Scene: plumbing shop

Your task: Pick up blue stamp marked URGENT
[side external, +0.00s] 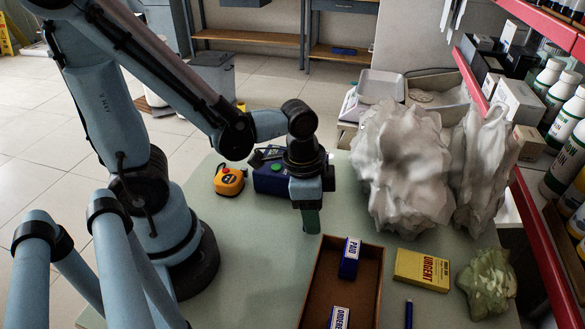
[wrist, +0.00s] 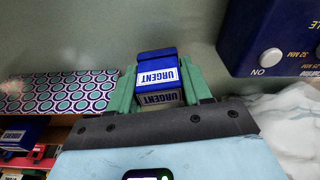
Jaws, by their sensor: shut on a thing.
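The blue stamp marked URGENT (wrist: 157,78) shows in the wrist view between the two green fingers of my gripper (wrist: 159,85). The fingers are shut on its sides, and its white label faces the camera. In the side view my gripper (side external: 311,220) points down over the green table, just behind the brown tray; the stamp is hidden there by the fingers. I cannot tell whether the stamp touches the table.
The brown tray (side external: 317,280) holds a blue PAID stamp (side external: 349,259) and an ORDERED stamp (side external: 338,318). A yellow URGENT box (side external: 421,269) lies to its right.

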